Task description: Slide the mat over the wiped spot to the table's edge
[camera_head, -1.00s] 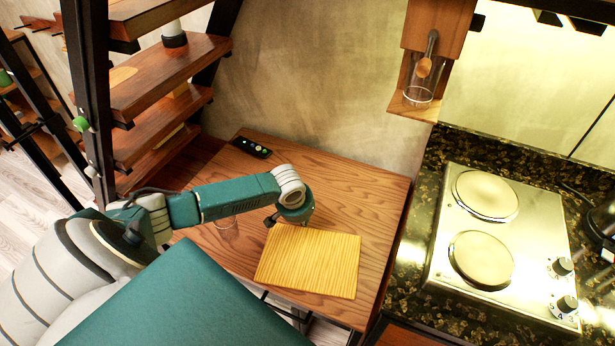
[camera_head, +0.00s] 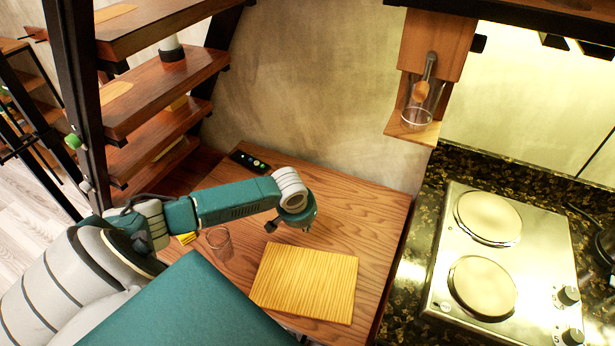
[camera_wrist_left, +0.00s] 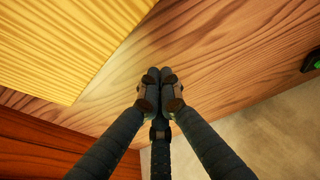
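The yellow ribbed mat (camera_head: 305,283) lies flat on the wooden table (camera_head: 350,205), toward its near side. In the left wrist view the mat (camera_wrist_left: 60,45) fills the upper left corner. My left gripper (camera_head: 296,222) is over the table just beyond the mat's far edge, apart from the mat in the picture. In the left wrist view the gripper (camera_wrist_left: 160,76) has its fingers together with nothing between them. I cannot make out a wiped spot; the mat may cover it. My right gripper is not in view.
A clear glass (camera_head: 218,238) and a small yellow item (camera_head: 186,238) are left of the mat, close to my left arm. A dark remote-like object (camera_head: 249,161) lies at the back. A hob (camera_head: 500,255) stands on the counter at right. The table's right part is clear.

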